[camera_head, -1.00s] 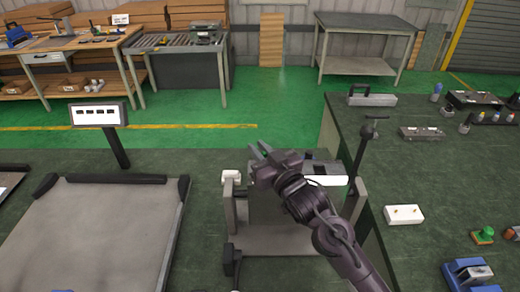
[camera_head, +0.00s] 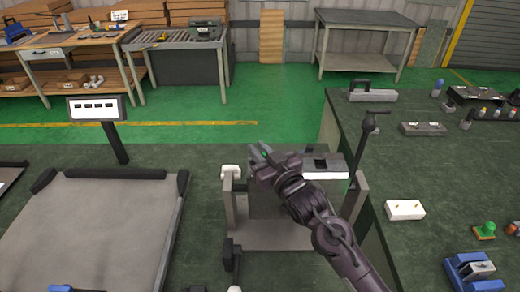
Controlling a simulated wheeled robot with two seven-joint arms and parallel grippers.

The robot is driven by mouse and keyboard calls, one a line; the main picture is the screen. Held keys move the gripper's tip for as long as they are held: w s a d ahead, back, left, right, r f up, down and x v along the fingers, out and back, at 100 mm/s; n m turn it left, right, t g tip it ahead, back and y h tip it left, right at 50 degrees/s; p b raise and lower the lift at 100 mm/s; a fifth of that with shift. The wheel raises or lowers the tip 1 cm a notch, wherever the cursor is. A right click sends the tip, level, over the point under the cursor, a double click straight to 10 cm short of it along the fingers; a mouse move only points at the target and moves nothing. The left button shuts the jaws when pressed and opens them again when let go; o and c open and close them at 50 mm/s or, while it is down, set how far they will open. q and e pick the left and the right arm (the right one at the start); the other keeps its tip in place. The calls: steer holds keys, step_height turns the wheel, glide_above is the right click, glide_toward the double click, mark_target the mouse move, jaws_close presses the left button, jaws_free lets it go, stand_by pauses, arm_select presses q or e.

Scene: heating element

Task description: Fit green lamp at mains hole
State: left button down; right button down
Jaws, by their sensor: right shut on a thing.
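My right gripper (camera_head: 262,154) reaches in from the lower right and is shut on a small green piece (camera_head: 266,154), apparently the green lamp, mostly hidden between the fingers. The gripper is over the left part of a grey box-like housing (camera_head: 268,205) on a stand. The housing's top has a dark rectangular opening (camera_head: 321,164) and a white front strip (camera_head: 325,175), to the right of the gripper. I cannot make out the mains hole; my gripper and forearm cover part of the housing. My left gripper is not in view.
A dark post with a handle (camera_head: 362,145) stands right of the housing. The green-topped bench (camera_head: 450,170) at right holds a white block (camera_head: 404,210), a green button-like part (camera_head: 486,230) and a blue tool (camera_head: 470,272). A low platform (camera_head: 95,235) with a display (camera_head: 97,108) is at left.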

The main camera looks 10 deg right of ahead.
steer(key=shift+f, duration=0.4)
steer(key=c, duration=1.4)
jaws_free()
steer(key=shift+o, duration=0.4)
steer(key=shift+s+f, duration=0.1)
steer(key=shift+f, duration=0.05)
steer(key=shift+s+f+b, duration=0.1)
steer(key=shift+s+b, duration=0.2)
steer(key=shift+b, duration=0.1)
steer(key=v, duration=0.2)
steer(key=b+v, duration=0.1)
steer(key=v, duration=0.1)
steer(key=b+v, duration=0.1)
steer(key=v, duration=0.2)
steer(key=shift+w+d+r, duration=0.1)
steer(key=shift+d+r, duration=0.05)
steer(key=shift+r, duration=0.3)
